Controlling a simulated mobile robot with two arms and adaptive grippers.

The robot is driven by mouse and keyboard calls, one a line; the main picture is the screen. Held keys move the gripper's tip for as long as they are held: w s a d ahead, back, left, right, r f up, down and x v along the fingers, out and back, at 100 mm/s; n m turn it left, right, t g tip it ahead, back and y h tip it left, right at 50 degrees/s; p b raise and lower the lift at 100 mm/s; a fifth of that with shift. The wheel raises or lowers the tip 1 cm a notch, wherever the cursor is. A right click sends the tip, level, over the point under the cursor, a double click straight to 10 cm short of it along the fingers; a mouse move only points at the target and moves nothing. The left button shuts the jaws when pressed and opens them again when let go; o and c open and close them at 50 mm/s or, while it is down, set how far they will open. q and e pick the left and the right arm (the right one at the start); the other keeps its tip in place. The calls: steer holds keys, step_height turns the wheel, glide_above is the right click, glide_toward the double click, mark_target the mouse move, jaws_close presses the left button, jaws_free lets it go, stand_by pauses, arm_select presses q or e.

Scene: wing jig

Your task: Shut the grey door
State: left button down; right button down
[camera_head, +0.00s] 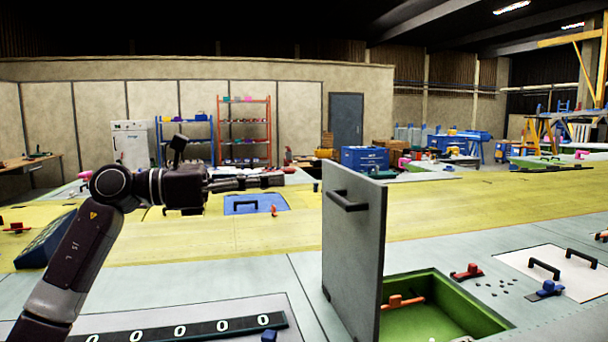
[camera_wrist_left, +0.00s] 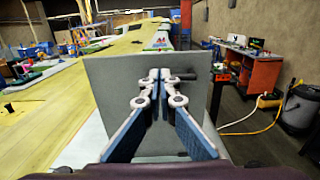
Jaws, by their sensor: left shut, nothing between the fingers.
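The grey door (camera_head: 355,270) stands upright at the left edge of an open green compartment (camera_head: 450,305) in the head view. A black bar handle (camera_head: 348,201) is on its left face, near the top. My left gripper (camera_head: 277,181) is shut and empty, to the left of the door at about the height of its top edge in the picture. In the left wrist view the shut fingertips (camera_wrist_left: 159,75) point at the grey door (camera_wrist_left: 108,85), which fills the middle behind them. The gap to the door is hard to judge. My right gripper is not in view.
An orange tool (camera_head: 404,302) lies in the compartment. A red clamp (camera_head: 466,272) and a blue clamp (camera_head: 549,289) sit right of it, near a white panel with black handles (camera_head: 560,262). A black strip with white rings (camera_head: 180,328) lies left of the door.

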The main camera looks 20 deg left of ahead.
mark_target(351, 174)
arm_select(q)
steer(key=p+x, duration=0.2)
steer(key=x, duration=0.4)
steer(key=p+x, duration=0.3)
steer(key=x, duration=0.3)
steer(key=shift+s+d+r, duration=0.1)
steer(key=shift+d+r, duration=0.05)
steer(key=shift+r, duration=0.1)
steer(key=shift+w+d+f+p, duration=0.2)
steer(key=shift+w+d+p, duration=0.1)
steer(key=shift+p, duration=0.05)
steer(key=shift+r, duration=0.1)
